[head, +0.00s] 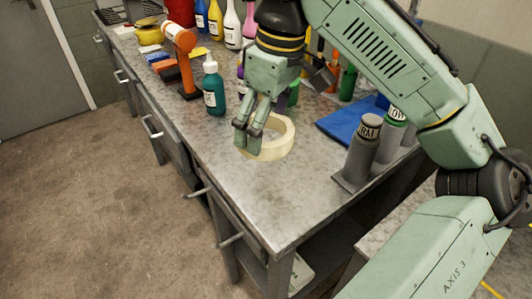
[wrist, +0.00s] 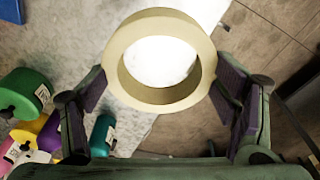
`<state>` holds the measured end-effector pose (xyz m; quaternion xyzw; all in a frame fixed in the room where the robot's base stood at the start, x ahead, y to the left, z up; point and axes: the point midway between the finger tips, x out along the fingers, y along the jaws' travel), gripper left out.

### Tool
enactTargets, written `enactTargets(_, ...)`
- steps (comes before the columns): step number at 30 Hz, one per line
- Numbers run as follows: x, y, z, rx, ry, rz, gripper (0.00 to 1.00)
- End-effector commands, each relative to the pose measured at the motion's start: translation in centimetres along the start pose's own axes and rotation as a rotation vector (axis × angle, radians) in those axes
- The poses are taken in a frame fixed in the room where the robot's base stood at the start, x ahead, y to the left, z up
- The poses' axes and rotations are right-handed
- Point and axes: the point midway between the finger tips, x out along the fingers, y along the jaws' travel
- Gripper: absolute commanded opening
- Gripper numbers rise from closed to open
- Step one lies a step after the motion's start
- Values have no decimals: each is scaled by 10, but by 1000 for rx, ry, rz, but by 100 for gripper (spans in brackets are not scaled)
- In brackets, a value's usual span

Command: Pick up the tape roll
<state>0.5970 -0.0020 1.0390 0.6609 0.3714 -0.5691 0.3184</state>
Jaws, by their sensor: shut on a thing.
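The tape roll (head: 284,143) is a cream-coloured ring near the front edge of the metal workbench in the head view. My gripper (head: 254,146) points down with its fingers at the roll's left side and covers part of it. In the wrist view the tape roll (wrist: 160,101) sits between the two finger pads, its hole facing the camera. My gripper is shut on the roll. I cannot tell whether the roll touches the bench top or is just above it.
The workbench (head: 270,205) is clear in front. A teal bottle (head: 213,90) stands left of my gripper, with an orange-handled tool (head: 183,65) beyond. Grey canisters (head: 361,147) and a blue cloth (head: 345,122) are to the right. More coloured bottles stand at the back.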

Motion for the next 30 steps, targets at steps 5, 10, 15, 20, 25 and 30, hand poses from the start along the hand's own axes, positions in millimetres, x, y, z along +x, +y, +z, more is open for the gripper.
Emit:
enactTargets(5, -65, 1, -10, 7, -2, 9, 50)
enactTargets(10, -116, 0, -17, 7, -1, 6, 50)
enactTargets(15, -153, 0, -23, 6, -1, 5, 50)
enactTargets(20, -174, 0, -26, 2, 0, 2, 50)
enactTargets(25, -180, 0, -27, 1, 1, 2, 50)
enactTargets(30, -179, 0, -27, 1, 1, 1, 50)
